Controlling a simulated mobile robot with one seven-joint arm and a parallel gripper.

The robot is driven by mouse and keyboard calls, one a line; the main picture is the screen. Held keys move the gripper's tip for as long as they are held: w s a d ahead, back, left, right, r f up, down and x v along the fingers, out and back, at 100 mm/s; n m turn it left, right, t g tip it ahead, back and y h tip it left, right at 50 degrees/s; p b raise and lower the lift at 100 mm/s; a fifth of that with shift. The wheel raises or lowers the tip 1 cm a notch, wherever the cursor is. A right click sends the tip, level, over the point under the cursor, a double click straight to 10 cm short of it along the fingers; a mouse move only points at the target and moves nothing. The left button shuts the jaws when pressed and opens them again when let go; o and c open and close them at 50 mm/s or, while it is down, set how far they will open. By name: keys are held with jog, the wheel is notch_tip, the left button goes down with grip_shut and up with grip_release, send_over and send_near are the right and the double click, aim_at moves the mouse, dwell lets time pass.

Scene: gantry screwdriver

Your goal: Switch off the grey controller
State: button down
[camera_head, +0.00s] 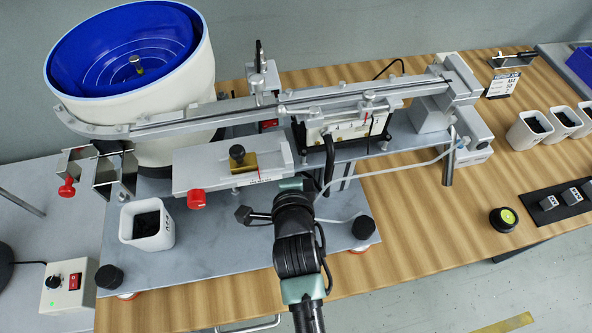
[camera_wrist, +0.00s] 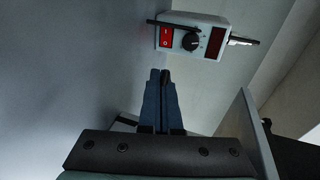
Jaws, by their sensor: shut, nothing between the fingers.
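A light grey controller (camera_wrist: 193,36) shows at the top of the wrist view. It has a red rocker switch (camera_wrist: 166,37), a black knob (camera_wrist: 190,41) and a dark red display (camera_wrist: 215,43). I cannot tell the rocker's position. My gripper (camera_wrist: 160,74) is shut and empty, its tips below the rocker in that picture and apart from the controller. In the head view my gripper's fingers are hidden by the feeder's grey plate. A red switch (camera_head: 268,124) shows behind the rail there; most of its housing is hidden.
A pale control box (camera_head: 68,290) with a knob, red switch and green light stands at lower left. The feeder bowl (camera_head: 75,118), grey plate (camera_head: 200,163) and rail (camera_head: 215,117) crowd around my arm. A white cup (camera_head: 132,236) stands left. Bare wooden table (camera_head: 420,215) lies to the right.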

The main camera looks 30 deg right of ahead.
jog(key=shift+s+a+r, duration=0.1)
jog(key=shift+s+r, duration=0.15)
jog(key=shift+s, duration=0.6)
jog(key=shift+s+a+r, duration=0.1)
jog(key=shift+s+r, duration=0.2)
jog(key=shift+s, duration=0.5)
jog(key=shift+s+a+r, duration=0.1)
jog(key=shift+s+r, duration=0.15)
jog(key=shift+s, duration=0.6)
